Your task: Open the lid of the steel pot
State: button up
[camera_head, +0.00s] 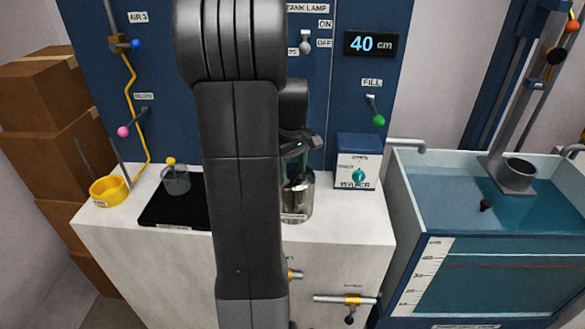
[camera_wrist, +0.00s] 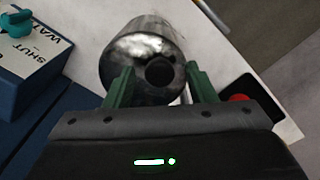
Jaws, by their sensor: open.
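The steel pot (camera_head: 297,198) stands on the white counter, partly hidden behind my arm in the head view. In the wrist view the shiny pot (camera_wrist: 112,72) is seen from above, with its lid (camera_wrist: 140,46) apparently on top. A dark round knob (camera_wrist: 159,72) shows on the lid. My gripper (camera_wrist: 160,69) is open, its green fingers to the left and right of the knob, with gaps showing. In the head view my gripper (camera_head: 297,152) is just above the pot. Whether the fingers touch the lid cannot be told.
A blue and white box with a teal dial (camera_head: 358,176) stands right of the pot. A black pad (camera_head: 165,212), a grey cup (camera_head: 176,184) and a yellow bowl (camera_head: 108,191) are on the left. A water tank (camera_head: 425,215) is on the far right.

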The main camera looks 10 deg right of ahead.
grip_shut()
jog(key=shift+r, duration=0.1)
